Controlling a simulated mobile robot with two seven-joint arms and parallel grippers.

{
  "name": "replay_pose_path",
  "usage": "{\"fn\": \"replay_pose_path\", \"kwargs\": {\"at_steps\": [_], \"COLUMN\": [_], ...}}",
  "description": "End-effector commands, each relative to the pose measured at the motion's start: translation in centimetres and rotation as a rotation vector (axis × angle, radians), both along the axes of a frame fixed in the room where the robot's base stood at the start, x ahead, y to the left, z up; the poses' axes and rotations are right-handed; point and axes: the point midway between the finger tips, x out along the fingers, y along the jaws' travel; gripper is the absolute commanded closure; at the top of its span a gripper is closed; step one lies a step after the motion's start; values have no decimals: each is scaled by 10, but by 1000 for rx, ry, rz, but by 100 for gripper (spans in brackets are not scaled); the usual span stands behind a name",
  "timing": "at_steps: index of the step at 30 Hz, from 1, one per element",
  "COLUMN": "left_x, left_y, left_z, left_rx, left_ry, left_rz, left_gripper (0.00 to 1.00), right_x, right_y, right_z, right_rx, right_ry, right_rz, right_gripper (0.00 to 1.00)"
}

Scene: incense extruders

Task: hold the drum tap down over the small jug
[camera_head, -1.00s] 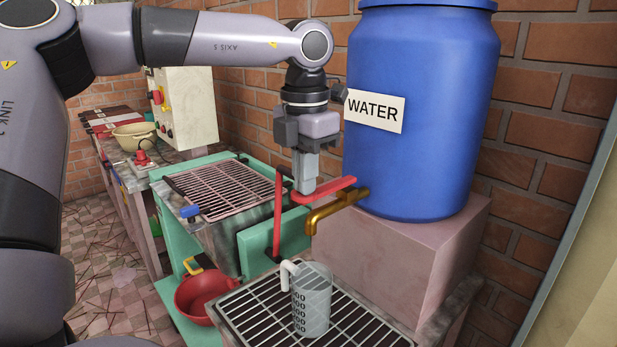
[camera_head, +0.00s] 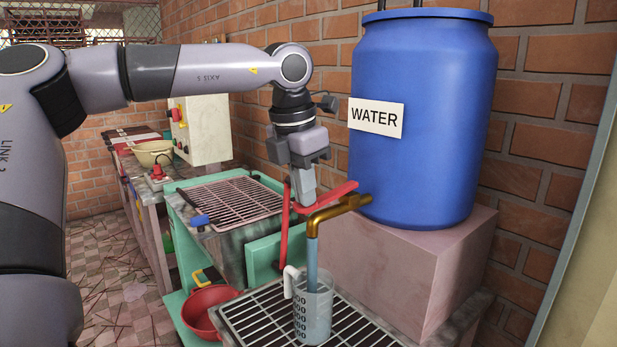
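The blue water drum (camera_head: 425,125) stands on a stone block and bears a WATER label. Its brass tap (camera_head: 335,211) has a red lever (camera_head: 334,196). My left gripper (camera_head: 304,196) has its fingers together, tips at the lever's outer end, which is tilted down. A bluish stream runs from the spout into the small jug (camera_head: 313,316). The jug is clear, with dark markings and a white handle, and stands upright under the spout. Its water level is hard to read. My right gripper is not in view.
The jug stands on a metal grate (camera_head: 262,314). The stone block (camera_head: 395,262) is right behind it. A red upright handle (camera_head: 284,225) stands close beside my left gripper. A red bowl (camera_head: 205,309) and a green-framed bench with a rack (camera_head: 231,200) are to the left.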

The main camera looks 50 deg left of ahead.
Motion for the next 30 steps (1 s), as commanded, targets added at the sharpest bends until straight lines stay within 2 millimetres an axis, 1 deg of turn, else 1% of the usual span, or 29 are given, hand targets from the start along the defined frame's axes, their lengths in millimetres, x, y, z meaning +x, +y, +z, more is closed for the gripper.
{"fn": "replay_pose_path", "kwargs": {"at_steps": [25,30], "left_x": [0,0], "left_y": [1,0], "left_z": [-1,4], "left_rx": [1,1], "left_ry": [2,2], "left_rz": [1,1], "left_gripper": [100,100], "right_x": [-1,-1], "right_y": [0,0], "right_z": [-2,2], "right_rx": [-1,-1], "right_ry": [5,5], "right_rz": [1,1], "right_gripper": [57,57]}}
